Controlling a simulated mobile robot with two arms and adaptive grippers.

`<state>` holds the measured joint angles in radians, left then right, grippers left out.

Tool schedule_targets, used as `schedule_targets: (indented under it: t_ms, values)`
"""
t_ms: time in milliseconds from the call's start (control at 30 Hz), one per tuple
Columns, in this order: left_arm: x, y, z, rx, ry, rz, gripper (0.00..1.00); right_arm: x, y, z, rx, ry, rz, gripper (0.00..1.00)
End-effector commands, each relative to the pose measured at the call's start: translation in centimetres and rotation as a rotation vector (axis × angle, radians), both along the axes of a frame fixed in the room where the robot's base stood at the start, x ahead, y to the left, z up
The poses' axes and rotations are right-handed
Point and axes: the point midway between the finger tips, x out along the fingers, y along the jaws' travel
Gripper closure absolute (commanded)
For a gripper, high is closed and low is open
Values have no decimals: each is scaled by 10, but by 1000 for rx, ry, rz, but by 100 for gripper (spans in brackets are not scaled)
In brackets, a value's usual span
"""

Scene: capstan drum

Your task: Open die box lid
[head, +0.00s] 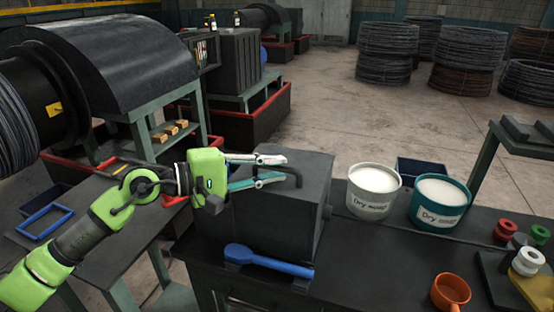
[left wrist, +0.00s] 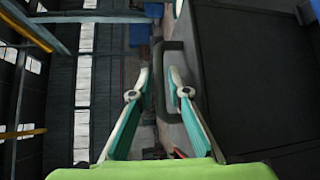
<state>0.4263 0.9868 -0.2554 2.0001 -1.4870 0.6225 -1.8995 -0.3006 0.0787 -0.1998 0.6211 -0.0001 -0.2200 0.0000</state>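The die box (head: 309,205) is a dark grey box on the dark bench, with its lid down as far as I can see. A dark bar handle (head: 296,176) stands on its top and also shows in the left wrist view (left wrist: 161,100). My left gripper (head: 284,168) is open, and its green and grey fingers reach over the box top from the left. In the left wrist view my left gripper (left wrist: 158,72) has a finger on each side of the handle, apart from each other. Whether either finger touches the handle I cannot tell. My right gripper is not in view.
A blue brush-like tool (head: 268,261) lies in front of the box. A white soap bucket (head: 367,205) and a teal one (head: 437,217) stand to the right. An orange mug (head: 450,292) is at the front right. The bench between box and mug is clear.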

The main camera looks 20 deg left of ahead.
Motion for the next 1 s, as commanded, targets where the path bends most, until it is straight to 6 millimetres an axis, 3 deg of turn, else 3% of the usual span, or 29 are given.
schedule_targets:
  t_ms: [433, 533, 1000]
  values:
    - [8, -9, -2, 1, 0, 0, 84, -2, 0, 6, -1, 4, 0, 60]
    - [8, -9, -2, 2, 1, 0, 100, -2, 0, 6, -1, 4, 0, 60]
    - [9, -9, 5, 3, 30, -1, 100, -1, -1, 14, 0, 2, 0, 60]
